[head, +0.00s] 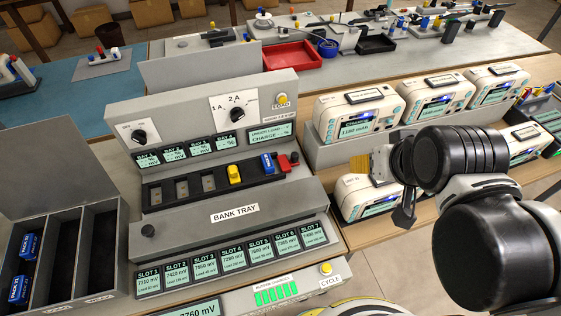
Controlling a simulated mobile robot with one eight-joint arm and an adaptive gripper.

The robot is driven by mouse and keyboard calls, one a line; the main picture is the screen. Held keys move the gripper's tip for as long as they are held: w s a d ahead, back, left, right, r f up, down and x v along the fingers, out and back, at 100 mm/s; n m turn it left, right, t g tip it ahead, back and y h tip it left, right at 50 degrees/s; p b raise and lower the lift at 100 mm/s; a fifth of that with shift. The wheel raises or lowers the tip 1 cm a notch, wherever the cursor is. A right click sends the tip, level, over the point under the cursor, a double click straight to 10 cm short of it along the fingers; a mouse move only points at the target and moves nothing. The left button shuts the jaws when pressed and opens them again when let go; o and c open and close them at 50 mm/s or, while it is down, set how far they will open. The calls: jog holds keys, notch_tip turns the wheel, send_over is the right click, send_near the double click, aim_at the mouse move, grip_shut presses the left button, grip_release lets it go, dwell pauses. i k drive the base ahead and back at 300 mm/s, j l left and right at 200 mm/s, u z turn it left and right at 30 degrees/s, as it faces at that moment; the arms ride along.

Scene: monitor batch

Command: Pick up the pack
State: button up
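Two blue packs with white lettering lie in the left compartment of a grey divided bin at the left, one farther back (30,245) and one nearer (18,290). Another blue block (267,163) stands in the bay row of the grey charging console (190,112), between a yellow block (234,174) and a red part (285,163). My gripper (392,190) is at the right, in front of the white monitors and well apart from the packs in the bin. It is seen from the side; its fingertips are partly hidden, so its opening is unclear.
The bin's other compartments (98,240) look empty. White monitors (360,115) fill the right-hand table. A red tray (292,56) and a dark tray (376,44) lie on the back bench. Slot displays (205,266) line the console's front.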

aim_at(268, 164)
jog(key=j+u, duration=0.4)
jog(key=j, duration=1.85)
